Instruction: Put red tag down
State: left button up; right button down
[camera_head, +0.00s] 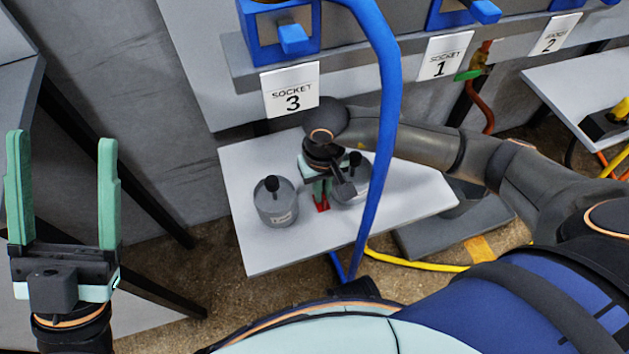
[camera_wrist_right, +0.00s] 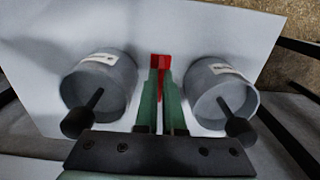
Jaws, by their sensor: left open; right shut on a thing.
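The red tag (camera_head: 322,204) is held between the fingertips of my right gripper (camera_head: 321,190), at or just above the white table top; whether it touches the table I cannot tell. In the right wrist view the red tag (camera_wrist_right: 160,63) shows at the tips of the green fingers of my right gripper (camera_wrist_right: 160,75), which are shut on it. It lies between two grey cylinders. My left gripper (camera_head: 62,170) is open and empty at the far left, away from the table.
A grey cylinder with a black knob (camera_head: 275,203) stands left of my right gripper, and another (camera_head: 352,185) stands close on its right. The white table (camera_head: 410,195) has free room at right. A blue hose (camera_head: 385,110) hangs in front. Socket 3's sign (camera_head: 291,90) is above.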

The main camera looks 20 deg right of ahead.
jog(key=w+b, duration=0.1)
jog(key=w, duration=0.4)
jog(key=shift+d, duration=0.15)
notch_tip(320, 180, down, 3)
jog(key=shift+f+b, duration=0.15)
jog(key=shift+b, duration=0.6)
jog(key=shift+f, duration=0.1)
jog(key=shift+f, duration=0.2)
jog(key=c, duration=1)
grip_release()
jog(key=shift+r, duration=0.15)
